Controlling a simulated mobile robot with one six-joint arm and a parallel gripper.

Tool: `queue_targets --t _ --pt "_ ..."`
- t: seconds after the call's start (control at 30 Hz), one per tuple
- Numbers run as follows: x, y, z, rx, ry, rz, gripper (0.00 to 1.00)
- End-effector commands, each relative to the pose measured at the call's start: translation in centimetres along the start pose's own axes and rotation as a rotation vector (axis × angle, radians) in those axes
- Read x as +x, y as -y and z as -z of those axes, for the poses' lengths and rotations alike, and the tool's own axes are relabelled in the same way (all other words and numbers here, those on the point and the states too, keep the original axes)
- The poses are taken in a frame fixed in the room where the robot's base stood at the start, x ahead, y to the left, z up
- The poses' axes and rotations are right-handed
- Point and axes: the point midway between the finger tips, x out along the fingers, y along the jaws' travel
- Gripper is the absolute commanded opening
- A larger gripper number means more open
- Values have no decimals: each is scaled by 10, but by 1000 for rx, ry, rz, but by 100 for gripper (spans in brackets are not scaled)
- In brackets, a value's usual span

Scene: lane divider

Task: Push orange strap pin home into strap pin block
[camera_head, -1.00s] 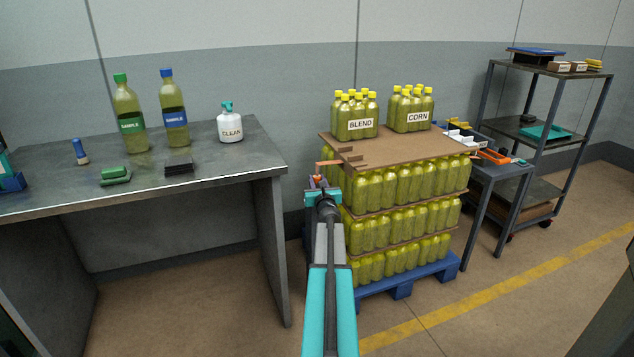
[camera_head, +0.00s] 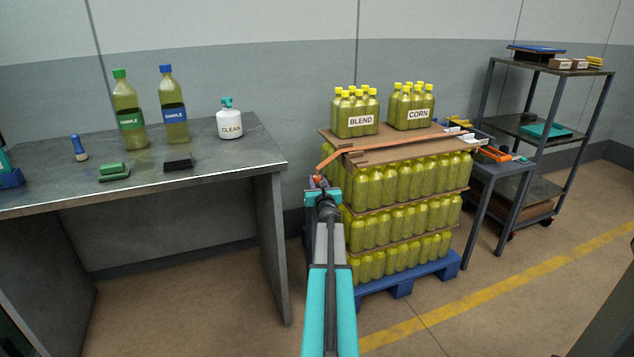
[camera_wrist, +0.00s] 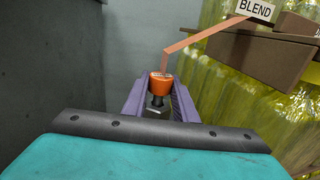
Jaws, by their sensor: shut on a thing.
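My gripper (camera_head: 320,184) is at the left side of the bottle stack. In the wrist view its purple jaws (camera_wrist: 158,92) are shut around an orange strap pin (camera_wrist: 160,84), which stands upright with a dark stem below it. An orange strap (camera_wrist: 207,38) rises from the pin and bends right toward the stack. In the head view the strap (camera_head: 400,138) crosses the top cardboard sheet to the right side. I cannot clearly make out the strap pin block or how deep the pin sits; the gripper covers that area.
The stack of yellow bottles (camera_head: 400,183) stands on a blue pallet (camera_head: 405,282), with BLEND and CORN bottle groups on top. A grey workbench (camera_head: 235,160) is to the left. A small table and a shelf rack (camera_head: 548,75) stand to the right.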

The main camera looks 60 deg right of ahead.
Motion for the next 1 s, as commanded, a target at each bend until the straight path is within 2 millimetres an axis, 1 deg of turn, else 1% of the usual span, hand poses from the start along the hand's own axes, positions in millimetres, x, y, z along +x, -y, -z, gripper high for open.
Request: queue_targets --t 0.27,0.3,0.4,0.77,1.0 --pt "0 0 5 0 0 0 3" --pt "0 0 4 0 0 0 32" --pt "0 0 3 0 0 0 47" --pt "-1 0 4 0 0 0 47" --pt "-12 0 4 0 0 0 47"
